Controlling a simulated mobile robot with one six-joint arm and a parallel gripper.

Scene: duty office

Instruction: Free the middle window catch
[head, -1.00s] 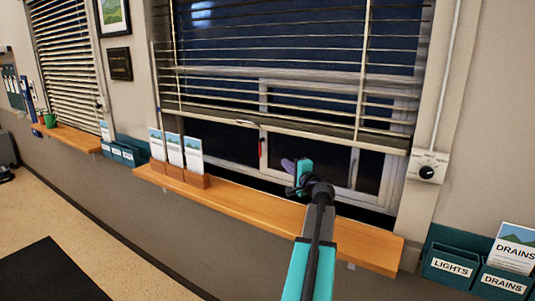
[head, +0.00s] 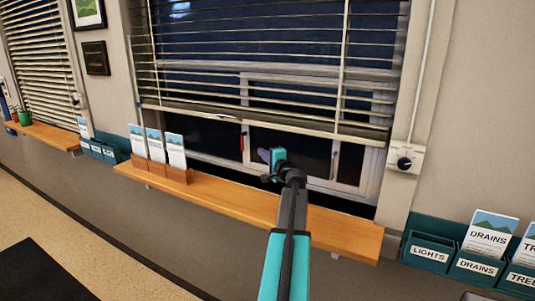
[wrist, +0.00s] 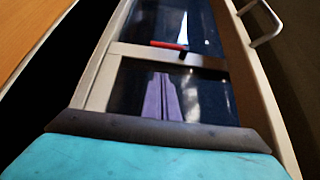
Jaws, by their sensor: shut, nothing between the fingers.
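The catch is a small red handle (head: 243,141) on the light upright frame member between two panes of the window (head: 315,155), below the raised blind. It also shows in the wrist view as a red bar (wrist: 169,45) on the frame, beyond my fingertips. My gripper (head: 263,155), teal with purple fingers, is in front of the window, to the right of the catch and slightly lower in the head view. In the wrist view its purple fingers (wrist: 162,98) are together and empty, apart from the catch in the picture.
The blind (head: 270,65) covers the upper window. A wooden sill shelf (head: 225,200) runs below, with leaflet holders (head: 165,171) at its left. A control dial (head: 404,163) is on the right wall. Teal leaflet racks (head: 430,253) are at lower right. A pale handle (wrist: 268,25) shows in the wrist view.

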